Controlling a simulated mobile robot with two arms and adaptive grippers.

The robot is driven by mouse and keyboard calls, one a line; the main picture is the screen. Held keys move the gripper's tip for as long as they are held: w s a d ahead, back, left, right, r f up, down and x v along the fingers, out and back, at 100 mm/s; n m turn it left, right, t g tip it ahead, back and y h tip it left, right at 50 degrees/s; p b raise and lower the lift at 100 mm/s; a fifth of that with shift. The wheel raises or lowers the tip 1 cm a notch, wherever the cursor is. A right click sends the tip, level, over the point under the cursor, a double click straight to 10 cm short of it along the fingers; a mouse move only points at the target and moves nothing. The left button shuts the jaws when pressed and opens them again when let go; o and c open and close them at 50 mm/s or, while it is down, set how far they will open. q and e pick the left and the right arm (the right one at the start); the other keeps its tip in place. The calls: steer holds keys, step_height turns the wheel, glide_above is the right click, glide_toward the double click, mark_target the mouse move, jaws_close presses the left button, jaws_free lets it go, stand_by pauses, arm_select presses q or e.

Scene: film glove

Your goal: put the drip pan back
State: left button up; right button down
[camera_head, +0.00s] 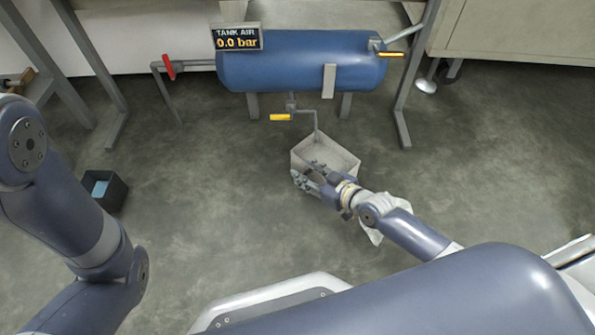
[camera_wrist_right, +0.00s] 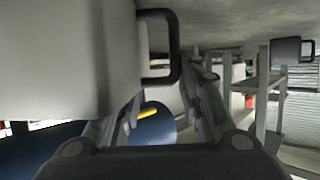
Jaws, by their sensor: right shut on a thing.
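The drip pan (camera_head: 349,156) is a pale, open box on the floor area below the blue air tank (camera_head: 290,62). The tank's drain pipe (camera_head: 317,124) reaches down over the pan's far side. My right gripper (camera_head: 306,178) is at the pan's near left side, shut on it. In the right wrist view the pan's pale wall (camera_wrist_right: 60,55) fills the left, with a dark handle (camera_wrist_right: 172,50) by the fingers (camera_wrist_right: 155,105). The exact grip contact is partly hidden, and I cannot tell whether the pan touches the floor. My left arm shows, but its gripper does not.
A yellow drain lever (camera_head: 280,117) sits under the tank, whose display (camera_head: 238,38) reads 0.0 bar. A red valve handle (camera_head: 169,67) is at left. A dark bin (camera_head: 117,193) with something blue stands on the floor.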

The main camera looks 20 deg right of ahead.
mark_target(324, 181)
steer(key=w+b, duration=0.1)
steer(key=w+a, duration=0.1)
steer(key=w+a+b, duration=0.1)
steer(key=shift+w+f+b, duration=0.1)
steer(key=shift+w+b, duration=0.2)
steer(key=shift+w, duration=0.05)
steer(key=shift+d+f+b, duration=0.1)
steer(key=shift+f+b, duration=0.35)
steer(key=shift+b, duration=0.1)
steer(key=shift+f, duration=0.1)
steer(key=c, duration=1.1)
jaws_free()
steer(key=shift+s, duration=0.1)
steer(key=shift+s+d+r, duration=0.1)
steer(key=shift+s+r, duration=0.05)
steer(key=shift+r, duration=0.05)
steer(key=p+v, duration=0.6)
steer(key=v, duration=0.4)
steer(key=shift+s+r+p, duration=0.1)
steer(key=shift+r+p, duration=0.1)
steer(key=shift+p, duration=0.2)
steer(key=shift+s+d+r, duration=0.15)
steer(key=shift+s+d, duration=0.1)
steer(key=shift+s, duration=0.35)
